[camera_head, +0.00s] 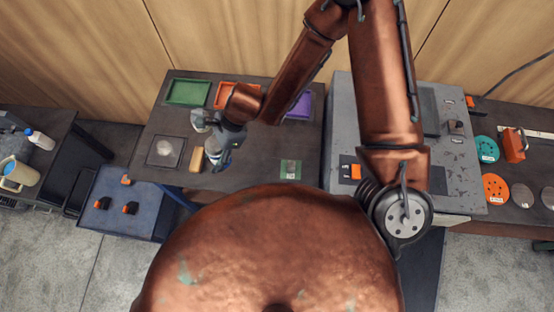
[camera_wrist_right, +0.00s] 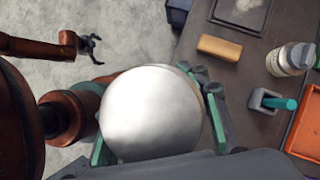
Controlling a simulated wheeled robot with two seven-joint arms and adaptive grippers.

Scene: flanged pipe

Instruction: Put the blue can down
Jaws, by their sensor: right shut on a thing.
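My right gripper (camera_head: 226,148) is shut on the can (camera_head: 213,152), over the left part of the dark table. In the wrist view the can's round silver end (camera_wrist_right: 152,113) faces the camera between the green-edged fingers of the right gripper (camera_wrist_right: 160,130). The can's side is mostly hidden there, and little blue shows. I cannot tell whether its base touches the table. My left gripper (camera_wrist_right: 88,46) shows at the upper left of the wrist view, with its fingers apart and empty. It is not seen in the head view.
The dark table (camera_head: 250,165) has green (camera_head: 188,92), orange (camera_head: 228,90) and purple (camera_head: 301,105) trays at the back. A tan block (camera_head: 197,159) and a square pad (camera_head: 165,152) lie left of the can. A green card (camera_head: 290,170) lies right, with bare table between.

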